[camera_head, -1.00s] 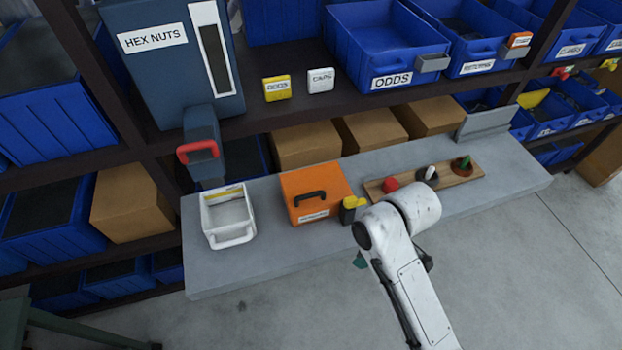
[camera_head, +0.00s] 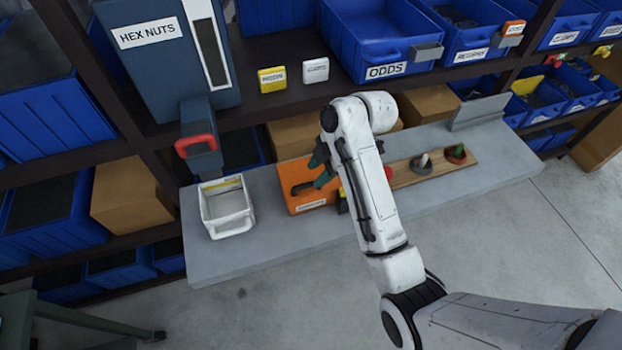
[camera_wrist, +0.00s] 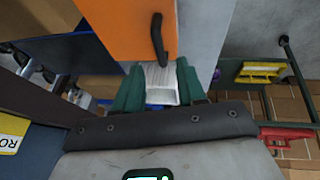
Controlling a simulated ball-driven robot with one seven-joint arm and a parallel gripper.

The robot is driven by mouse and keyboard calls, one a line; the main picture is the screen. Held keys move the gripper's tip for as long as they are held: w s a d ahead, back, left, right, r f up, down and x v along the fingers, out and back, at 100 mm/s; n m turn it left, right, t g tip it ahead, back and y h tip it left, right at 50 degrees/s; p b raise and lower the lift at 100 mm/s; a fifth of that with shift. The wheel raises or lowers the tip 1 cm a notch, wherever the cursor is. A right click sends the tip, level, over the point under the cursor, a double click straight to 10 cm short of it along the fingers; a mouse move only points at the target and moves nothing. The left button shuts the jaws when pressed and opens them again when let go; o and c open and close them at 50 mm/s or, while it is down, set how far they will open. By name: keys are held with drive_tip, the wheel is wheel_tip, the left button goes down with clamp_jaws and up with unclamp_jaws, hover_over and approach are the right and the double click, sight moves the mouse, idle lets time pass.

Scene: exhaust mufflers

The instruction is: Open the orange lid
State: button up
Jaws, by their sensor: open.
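The orange box (camera_head: 311,206) stands on the grey bench, and its orange lid (camera_head: 288,172) looks closed. A black handle (camera_head: 301,189) is on the lid. My gripper (camera_head: 322,182) with dark green fingers is over the right part of the box, close to the handle; my arm hides the box's right side. In the wrist view, the orange lid (camera_wrist: 122,28) fills the upper left, and the handle (camera_wrist: 157,38) lies just beyond the fingertips, in line with the gap between them. My gripper (camera_wrist: 161,68) is open and empty. I cannot tell whether a finger touches the handle.
A white bin (camera_head: 228,208) stands left of the box under the hex nuts dispenser (camera_head: 170,55). A wooden board (camera_head: 440,166) with pegs lies to the right, partly behind my arm. The shelf with blue bins (camera_head: 380,40) is above. The front of the grey bench (camera_head: 260,255) is clear.

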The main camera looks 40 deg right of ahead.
sight(308, 184)
drive_tip(key=shift+x, duration=2.4)
clamp_jaws()
